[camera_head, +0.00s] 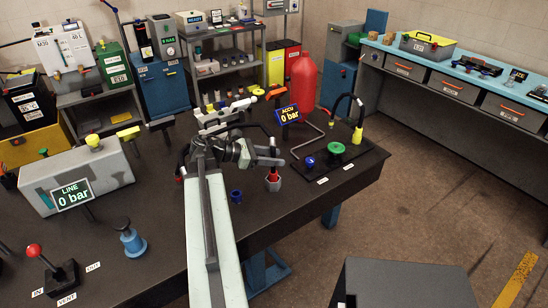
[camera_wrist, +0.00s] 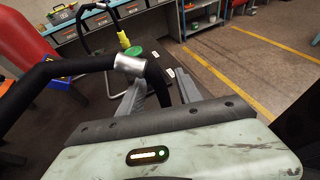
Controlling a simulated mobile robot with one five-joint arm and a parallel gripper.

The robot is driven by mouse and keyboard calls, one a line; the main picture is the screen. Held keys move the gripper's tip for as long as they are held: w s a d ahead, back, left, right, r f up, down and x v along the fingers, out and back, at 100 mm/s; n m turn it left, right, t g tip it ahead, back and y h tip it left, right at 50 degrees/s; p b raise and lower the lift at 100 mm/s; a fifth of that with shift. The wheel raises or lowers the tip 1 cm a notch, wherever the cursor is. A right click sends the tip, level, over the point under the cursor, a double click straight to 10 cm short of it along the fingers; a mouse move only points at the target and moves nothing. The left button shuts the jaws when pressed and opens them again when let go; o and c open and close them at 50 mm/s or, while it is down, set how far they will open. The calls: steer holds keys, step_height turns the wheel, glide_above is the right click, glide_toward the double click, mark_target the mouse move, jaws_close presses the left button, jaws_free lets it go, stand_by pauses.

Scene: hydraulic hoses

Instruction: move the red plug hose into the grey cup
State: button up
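The red plug (camera_head: 273,175) hangs at the end of a black hose and points down. It is at the mouth of the grey cup (camera_head: 274,185) on the dark bench, with its lower end hidden in the cup. How deep it sits I cannot tell. My gripper (camera_head: 268,157) is just above the plug. In the wrist view the black hose (camera_wrist: 60,68), with a silver sleeve (camera_wrist: 130,65), curves down between my two grey fingers (camera_wrist: 160,88). The fingers look apart, with gaps beside the hose. The plug and cup are hidden in that view.
A blue cup (camera_head: 236,196) stands left of the grey cup. To the right is a dark plate with a green knob (camera_head: 335,148), a blue cap (camera_head: 309,161) and a yellow-plug hose (camera_head: 357,135). The front right bench is clear.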

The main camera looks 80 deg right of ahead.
steer(key=p+v, duration=0.2)
steer(key=v, duration=0.5)
steer(key=shift+w+a+p, duration=0.2)
steer(key=shift+w+p, duration=0.1)
steer(key=shift+w, duration=0.05)
steer(key=shift+r, duration=0.2)
